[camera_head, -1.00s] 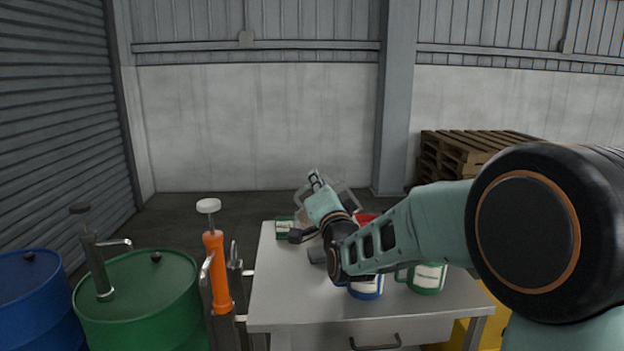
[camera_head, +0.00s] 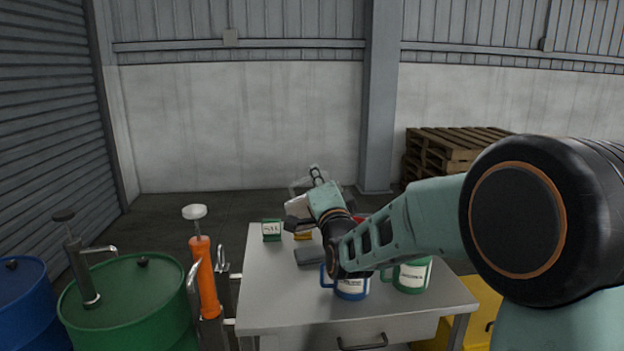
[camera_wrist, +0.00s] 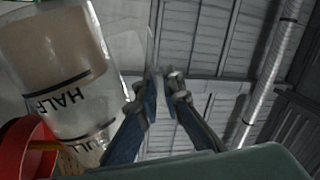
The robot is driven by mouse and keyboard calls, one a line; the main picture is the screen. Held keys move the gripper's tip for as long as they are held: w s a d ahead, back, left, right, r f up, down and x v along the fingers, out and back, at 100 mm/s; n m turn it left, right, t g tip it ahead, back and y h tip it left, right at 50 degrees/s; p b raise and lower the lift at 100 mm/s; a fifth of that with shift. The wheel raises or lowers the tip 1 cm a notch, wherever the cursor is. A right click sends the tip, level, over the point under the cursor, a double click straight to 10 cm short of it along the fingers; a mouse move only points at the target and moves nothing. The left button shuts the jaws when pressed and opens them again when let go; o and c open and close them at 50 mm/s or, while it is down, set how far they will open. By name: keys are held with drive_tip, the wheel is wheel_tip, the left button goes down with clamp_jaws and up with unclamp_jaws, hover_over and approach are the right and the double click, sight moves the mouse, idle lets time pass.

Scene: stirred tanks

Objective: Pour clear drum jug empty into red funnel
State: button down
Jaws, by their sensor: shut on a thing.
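My gripper (camera_head: 318,176) is raised over the back of the table and shut on the clear drum jug (camera_head: 299,204), which is tilted. My arm hides part of the jug. In the wrist view the jug (camera_wrist: 62,62) fills the left side, with HALF and FULL marks and a beige-brown content inside. My fingers (camera_wrist: 165,78) are close together beside it. The red funnel (camera_wrist: 24,148) is at the lower left of the wrist view, near the FULL end. In the head view only a bit of red funnel (camera_head: 361,217) shows behind my arm. I cannot tell whether anything is flowing.
On the table (camera_head: 262,310) are a green can (camera_head: 271,230), a small yellow thing (camera_head: 303,235), a dark grey block (camera_head: 309,257), a blue mug (camera_head: 351,288) and a green mug (camera_head: 412,275). Drums and an orange pump (camera_head: 205,277) stand left. The table's front left is clear.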

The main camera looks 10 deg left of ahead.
drive_tip(key=shift+w+d+r+m+t+h+b, duration=0.1)
drive_tip(key=shift+w+d+r+m+h+b, duration=0.2)
drive_tip(key=shift+d+m, duration=0.35)
drive_tip(key=shift+w+d+r+m+t+y+b, duration=0.1)
drive_tip(key=shift+d+r+m+b, duration=0.2)
drive_tip(key=shift+d+r+m, duration=0.25)
drive_tip(key=shift+w+d+r+m+t+h+b, duration=0.1)
drive_tip(key=shift+w+d+r+m+h+b, duration=0.15)
drive_tip(key=shift+d+m, duration=0.45)
drive_tip(key=shift+w+d+r+m+h+b, duration=0.2)
drive_tip(key=shift+d+r+m+b, duration=0.1)
drive_tip(key=shift+d+m, duration=0.55)
drive_tip(key=shift+w+d+r+m+h+b, duration=0.25)
drive_tip(key=shift+d+m, duration=0.45)
drive_tip(key=shift+m, duration=0.2)
drive_tip(key=shift+w+d+r+m+h+b, duration=0.2)
drive_tip(key=shift+d+r+m, duration=0.1)
drive_tip(key=shift+d+m, duration=0.55)
